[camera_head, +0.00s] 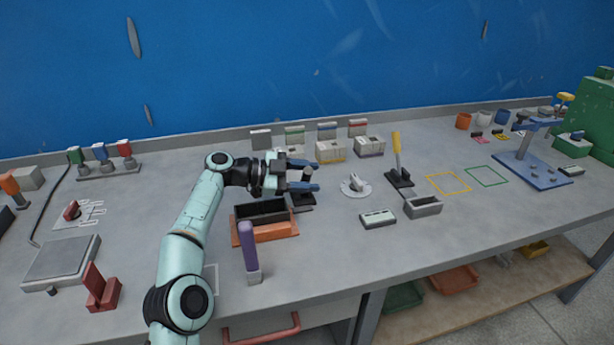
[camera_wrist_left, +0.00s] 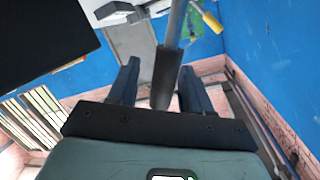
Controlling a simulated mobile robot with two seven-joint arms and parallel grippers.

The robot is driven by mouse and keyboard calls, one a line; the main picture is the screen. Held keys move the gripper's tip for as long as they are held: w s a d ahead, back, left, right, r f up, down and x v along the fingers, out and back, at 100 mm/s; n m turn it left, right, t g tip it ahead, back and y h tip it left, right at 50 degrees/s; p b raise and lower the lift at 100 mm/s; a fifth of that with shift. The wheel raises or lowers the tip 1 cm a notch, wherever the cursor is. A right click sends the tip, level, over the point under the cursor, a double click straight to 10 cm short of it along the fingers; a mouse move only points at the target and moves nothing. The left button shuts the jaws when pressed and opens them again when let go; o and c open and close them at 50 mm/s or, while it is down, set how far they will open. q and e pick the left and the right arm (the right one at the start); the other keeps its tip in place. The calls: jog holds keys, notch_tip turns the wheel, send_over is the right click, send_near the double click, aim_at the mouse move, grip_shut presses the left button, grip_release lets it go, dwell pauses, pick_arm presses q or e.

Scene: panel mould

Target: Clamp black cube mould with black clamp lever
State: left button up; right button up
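My left gripper (camera_head: 304,178) is over the middle of the bench with its two blue-grey fingers apart. In the left wrist view, the dark handle of the black clamp lever (camera_wrist_left: 166,75) on a grey rod shows between the open fingers (camera_wrist_left: 158,88), with gaps visible on both sides. In the head view a small black base (camera_head: 302,201), seemingly the lever's, is partly hidden below the fingers. The black mould (camera_head: 262,212), an open-topped dark box, sits on an orange-brown base just left of and nearer than the gripper. My right gripper is out of view.
A yellow-handled lever (camera_head: 397,150) and a grey open box (camera_head: 423,206) stand to the right. A purple-handled piece (camera_head: 250,250) stands upright near the front edge. A white round piece (camera_head: 355,186) lies right of the gripper. Several small boxes line the back.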

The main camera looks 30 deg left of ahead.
pick_arm(q)
jog(key=shift+a, duration=0.1)
jog(key=v, duration=0.7)
jog(key=shift+r, duration=0.1)
jog(key=p+v, duration=0.2)
jog(key=v, duration=0.4)
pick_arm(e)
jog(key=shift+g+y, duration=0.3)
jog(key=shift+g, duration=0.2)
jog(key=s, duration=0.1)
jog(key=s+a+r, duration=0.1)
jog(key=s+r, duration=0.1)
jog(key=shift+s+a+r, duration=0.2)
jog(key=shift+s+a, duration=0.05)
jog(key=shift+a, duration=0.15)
pick_arm(q)
jog(key=shift+s+a, duration=0.1)
